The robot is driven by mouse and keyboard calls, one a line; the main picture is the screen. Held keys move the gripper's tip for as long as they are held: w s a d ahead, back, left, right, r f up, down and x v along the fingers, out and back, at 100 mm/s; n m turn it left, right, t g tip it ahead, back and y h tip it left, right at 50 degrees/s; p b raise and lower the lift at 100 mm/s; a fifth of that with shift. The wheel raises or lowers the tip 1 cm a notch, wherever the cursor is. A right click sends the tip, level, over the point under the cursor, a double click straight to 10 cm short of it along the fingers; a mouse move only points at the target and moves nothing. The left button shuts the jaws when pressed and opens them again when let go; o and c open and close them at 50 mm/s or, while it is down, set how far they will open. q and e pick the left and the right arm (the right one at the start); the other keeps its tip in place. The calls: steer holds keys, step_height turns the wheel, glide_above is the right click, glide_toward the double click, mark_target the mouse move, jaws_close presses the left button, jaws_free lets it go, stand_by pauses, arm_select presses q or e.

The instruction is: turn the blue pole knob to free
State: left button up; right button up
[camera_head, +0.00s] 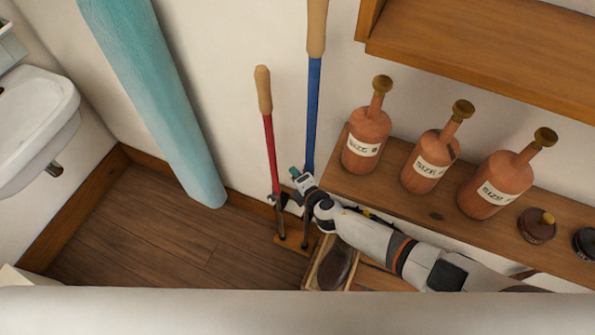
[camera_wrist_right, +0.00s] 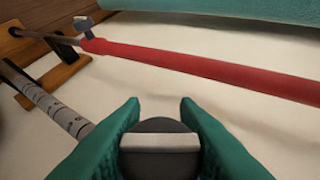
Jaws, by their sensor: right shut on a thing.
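The blue pole (camera_head: 313,115) has a wooden grip on top and stands upright by the wall. My right gripper (camera_head: 296,174) is at its lower part, where my wrist hides the knob in the head view. In the right wrist view, the teal fingers of my right gripper (camera_wrist_right: 160,125) are shut on a dark round knob (camera_wrist_right: 160,127) with a pale bar (camera_wrist_right: 160,142) lying sideways across it. A grey shaft with dark marks (camera_wrist_right: 58,108) runs to the knob from the left. My left gripper is out of view.
A red pole (camera_head: 269,150) stands close to the left and crosses the wrist view (camera_wrist_right: 200,68). A wooden shelf (camera_head: 385,197) with several labelled bottles is to the right. A teal roll (camera_head: 165,100) leans at the left, near a white basin (camera_head: 35,120). Floor (camera_head: 150,235) at left is clear.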

steer(key=o, duration=1)
steer(key=shift+c, duration=0.2)
steer(key=shift+s+d+r, duration=0.1)
steer(key=shift+s+r, duration=0.05)
steer(key=shift+s, duration=0.05)
steer(key=p+v, duration=0.2)
steer(key=v, duration=0.9)
steer(key=shift+s, duration=0.2)
steer(key=shift+r, duration=0.1)
